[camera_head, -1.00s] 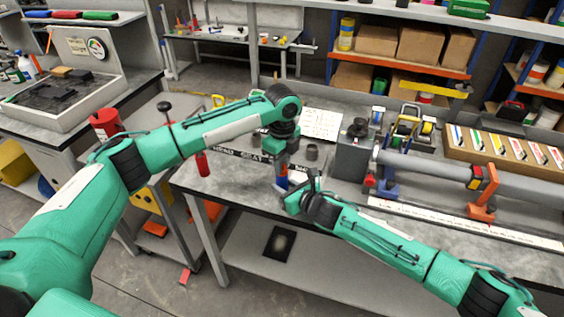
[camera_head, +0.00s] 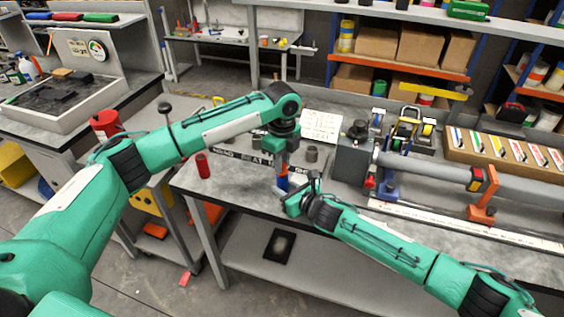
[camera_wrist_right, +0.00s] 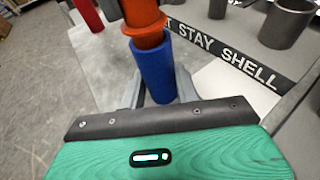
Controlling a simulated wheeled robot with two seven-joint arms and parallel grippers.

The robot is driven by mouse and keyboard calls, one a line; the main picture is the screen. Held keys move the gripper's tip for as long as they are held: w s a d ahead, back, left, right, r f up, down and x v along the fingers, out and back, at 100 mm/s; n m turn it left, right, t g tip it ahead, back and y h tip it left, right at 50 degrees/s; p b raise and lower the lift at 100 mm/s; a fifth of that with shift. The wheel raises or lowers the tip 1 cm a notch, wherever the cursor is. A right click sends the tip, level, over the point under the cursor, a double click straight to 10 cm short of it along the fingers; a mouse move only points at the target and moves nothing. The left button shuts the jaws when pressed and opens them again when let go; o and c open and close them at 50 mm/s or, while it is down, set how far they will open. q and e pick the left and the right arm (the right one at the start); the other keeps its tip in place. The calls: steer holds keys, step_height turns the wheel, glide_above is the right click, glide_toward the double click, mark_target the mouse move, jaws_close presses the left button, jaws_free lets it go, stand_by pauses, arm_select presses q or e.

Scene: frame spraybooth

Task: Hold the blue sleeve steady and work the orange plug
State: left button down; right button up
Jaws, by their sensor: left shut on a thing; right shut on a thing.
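The blue sleeve (camera_wrist_right: 154,70) stands upright on the bench in the right wrist view, and also shows in the head view (camera_head: 282,184). The orange plug (camera_wrist_right: 146,30) sits at its top end, with a flange above the sleeve's rim; how deep it goes is hidden. My right gripper (camera_head: 289,193) is shut on the sleeve low down, with a grey finger on each side in the wrist view. My left gripper (camera_head: 282,163) points down from above and is shut on the plug; its fingertips are hard to make out.
A red cylinder (camera_head: 203,166) stands on the bench to the left. A dark lettered strip (camera_wrist_right: 225,55) and grey cups (camera_wrist_right: 287,22) lie behind the sleeve. A grey machine with a long tube (camera_head: 430,168) occupies the bench to the right. The bench's front edge is close.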

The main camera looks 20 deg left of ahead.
arm_select(q)
steer(key=shift+r, duration=0.15)
steer(key=shift+r, duration=2.1)
arm_select(e)
steer(key=o, duration=0.8)
steer(key=shift+o, duration=0.2)
steer(key=v, duration=1.2)
